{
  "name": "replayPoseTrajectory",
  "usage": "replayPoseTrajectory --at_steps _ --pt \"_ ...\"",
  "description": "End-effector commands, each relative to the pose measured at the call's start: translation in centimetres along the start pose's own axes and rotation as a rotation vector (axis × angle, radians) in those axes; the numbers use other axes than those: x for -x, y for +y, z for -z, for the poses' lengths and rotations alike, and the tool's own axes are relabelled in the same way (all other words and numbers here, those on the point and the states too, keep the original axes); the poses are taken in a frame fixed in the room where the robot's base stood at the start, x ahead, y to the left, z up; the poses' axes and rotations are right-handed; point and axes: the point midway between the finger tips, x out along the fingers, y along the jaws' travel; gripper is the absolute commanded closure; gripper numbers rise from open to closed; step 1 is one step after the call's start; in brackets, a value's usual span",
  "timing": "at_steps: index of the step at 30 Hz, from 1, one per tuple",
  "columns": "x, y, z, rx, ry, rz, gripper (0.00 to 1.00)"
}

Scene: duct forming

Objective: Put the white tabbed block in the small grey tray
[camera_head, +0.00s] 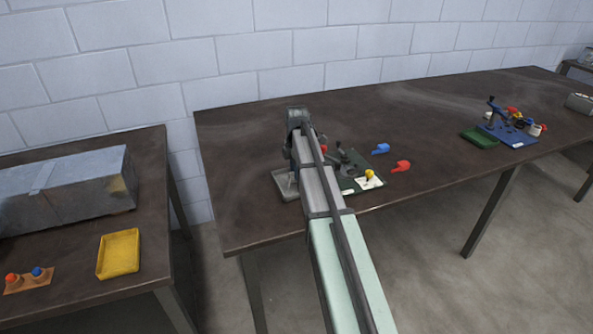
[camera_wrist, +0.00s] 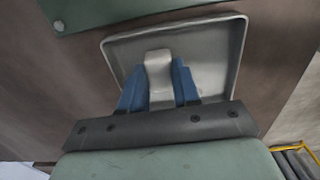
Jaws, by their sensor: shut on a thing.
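The white tabbed block (camera_wrist: 158,72) shows in the wrist view between the two blue fingers of my gripper (camera_wrist: 158,88), which is shut on it. The block appears over the inside of the small grey tray (camera_wrist: 215,48); I cannot tell whether it touches the tray floor. In the head view the small grey tray (camera_head: 281,182) lies near the front left of the long table, partly behind my arm. My fingers and the white block are hidden there by my arm.
Right of my arm a green board (camera_head: 376,183) carries a dark fixture (camera_head: 346,160) and a yellow piece (camera_head: 370,174). A yellow tray (camera_head: 118,253) sits on the left table.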

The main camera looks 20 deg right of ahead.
Motion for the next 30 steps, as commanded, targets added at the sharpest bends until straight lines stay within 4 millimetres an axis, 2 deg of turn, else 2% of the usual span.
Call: replayPoseTrajectory --at_steps 10,11,18,26,30 --pt "-0.29 0.01 0.0 0.0 0.0 0.0 1.0" --pt "-0.28 0.01 0.0 0.0 0.0 0.0 0.67" --pt "-0.25 0.01 0.0 0.0 0.0 0.0 0.44" --pt "-0.17 0.02 0.0 0.0 0.0 0.0 0.44" --pt "0.59 0.04 0.0 0.0 0.0 0.0 0.44"
